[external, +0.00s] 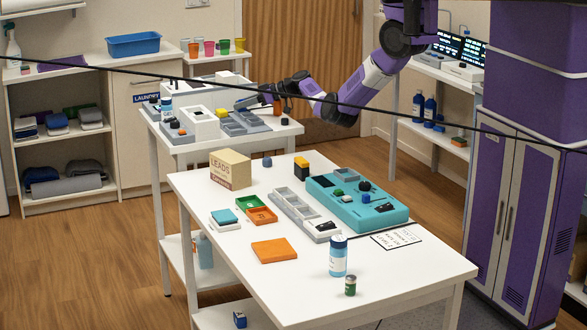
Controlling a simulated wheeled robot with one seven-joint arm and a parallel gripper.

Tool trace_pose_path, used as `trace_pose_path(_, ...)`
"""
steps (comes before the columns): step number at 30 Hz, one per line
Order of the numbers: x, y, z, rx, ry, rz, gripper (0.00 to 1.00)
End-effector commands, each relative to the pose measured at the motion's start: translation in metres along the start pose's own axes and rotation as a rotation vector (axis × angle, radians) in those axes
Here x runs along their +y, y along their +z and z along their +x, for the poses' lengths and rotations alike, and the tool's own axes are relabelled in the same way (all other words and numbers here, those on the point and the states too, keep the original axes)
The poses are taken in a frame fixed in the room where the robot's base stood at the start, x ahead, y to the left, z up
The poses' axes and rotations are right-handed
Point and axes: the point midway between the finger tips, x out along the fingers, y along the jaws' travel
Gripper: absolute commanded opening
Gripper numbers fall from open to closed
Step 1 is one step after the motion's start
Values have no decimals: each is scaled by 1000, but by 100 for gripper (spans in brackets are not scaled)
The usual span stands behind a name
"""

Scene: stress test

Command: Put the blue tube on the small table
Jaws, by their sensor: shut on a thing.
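My gripper (255,101) is above the right part of the white back table (292,129), near its grey trays. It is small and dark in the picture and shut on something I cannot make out. No thing is clearly recognisable as the blue tube. A light-blue cylinder with a dark-blue cap (338,257) stands upright on the front table (205,264), far from my gripper. I cannot tell which table is the small one.
Grey trays (243,124) and a white box (201,124) crowd the back table. A cardboard box (230,169), a teal device (357,207) and an orange tile (274,251) are on the front table. Coloured cups (209,48) stand on a stand behind. A dark cable crosses the view.

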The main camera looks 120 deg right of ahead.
Motion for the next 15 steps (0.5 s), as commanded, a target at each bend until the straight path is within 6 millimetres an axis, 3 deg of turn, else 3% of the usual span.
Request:
trace_pose_path(1, 0, 0, 0, 0, 0, 0, 31)
trace_pose_path(4, 0, 0, 0, 0, 0, 0, 51)
trace_pose_path(5, 0, 0, 0, 0, 0, 0, 53)
trace_pose_path(15, 0, 1, -3, 0, 1, 0, 53)
